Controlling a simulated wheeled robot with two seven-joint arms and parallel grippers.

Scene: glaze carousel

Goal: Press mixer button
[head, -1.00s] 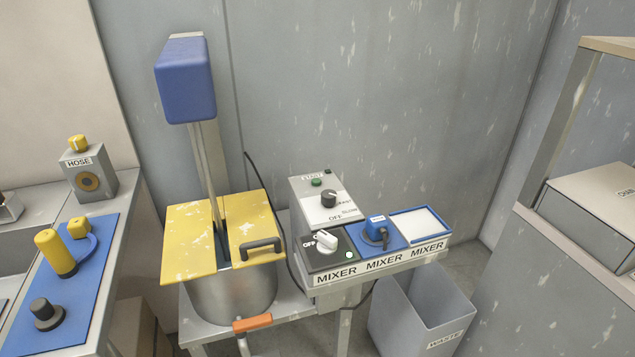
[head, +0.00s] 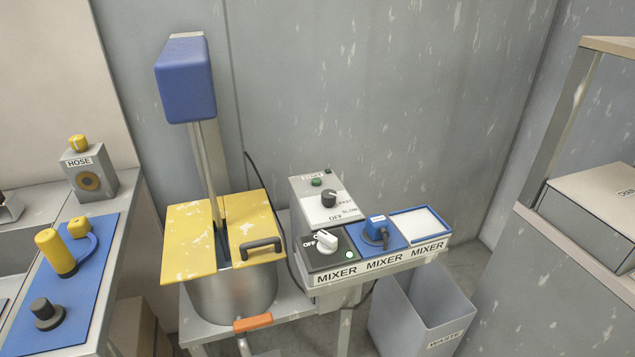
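The mixer control box (head: 343,210) stands on the stand at the centre. A white rotary switch (head: 326,241) with an OFF label sits on a dark panel (head: 318,258), beside a small lit white-green lamp (head: 348,255). The blue mixer head (head: 187,80) stands over a metal pot (head: 233,293) with a yellow split lid (head: 186,245). Neither of my grippers is in view.
A blue plug (head: 376,230) and an empty-looking white tray (head: 419,224) sit right of the switch. A grey waste bin (head: 420,308) stands below. A hose box (head: 88,173) and blue mat (head: 87,285) are at left. A shelf with a box (head: 592,208) is at right.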

